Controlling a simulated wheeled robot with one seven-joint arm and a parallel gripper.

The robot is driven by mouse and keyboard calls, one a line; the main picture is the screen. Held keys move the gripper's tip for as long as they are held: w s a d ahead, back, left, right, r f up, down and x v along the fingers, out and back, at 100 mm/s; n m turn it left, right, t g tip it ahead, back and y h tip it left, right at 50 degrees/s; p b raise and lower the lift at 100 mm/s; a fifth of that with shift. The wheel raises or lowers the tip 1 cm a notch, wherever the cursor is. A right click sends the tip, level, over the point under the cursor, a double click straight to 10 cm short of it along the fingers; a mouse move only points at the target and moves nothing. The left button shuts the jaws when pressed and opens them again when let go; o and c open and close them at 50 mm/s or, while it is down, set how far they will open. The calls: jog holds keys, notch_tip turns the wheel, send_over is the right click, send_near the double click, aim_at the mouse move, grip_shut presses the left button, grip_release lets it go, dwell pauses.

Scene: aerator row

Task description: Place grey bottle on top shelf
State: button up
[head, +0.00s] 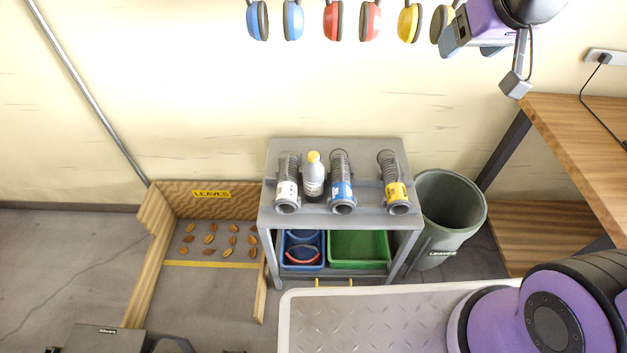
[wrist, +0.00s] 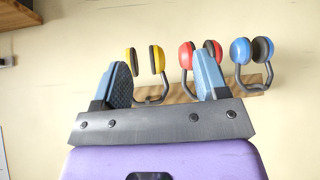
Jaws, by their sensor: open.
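The grey bottle (head: 313,178) has a yellow cap and a pale label. In the head view it stands upright on the top shelf (head: 300,219) of the grey cart, between two grey ribbed cylinders, one with a white label (head: 287,185) and one with a blue label (head: 341,185). My gripper (head: 473,47) is at the upper right of the head view, high up by the wall and well away from the bottle. In the wrist view its two blue fingers are spread apart (wrist: 163,82) with nothing between them. The bottle does not show in the wrist view.
A yellow-labelled cylinder (head: 394,185) stands at the shelf's right. Blue (head: 303,266) and green (head: 358,263) bins sit below. A grey-green trash bin (head: 450,205) and wooden desk (head: 560,110) are to the right. Blue, red and yellow earmuffs (head: 370,20) hang near my gripper.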

jog(key=w+a+f+n+t+y, duration=0.1)
jog(key=w+a+f, duration=0.6)
jog(key=w+f, duration=0.3)
jog(key=n+t+y, duration=0.2)
jog(key=t+y, duration=0.1)
jog(key=t, duration=0.1)
send_near(316, 160)
jog(key=w, duration=0.1)
jog(key=x, duration=1.1)
jog(key=shift+s+a, duration=0.15)
grip_shut()
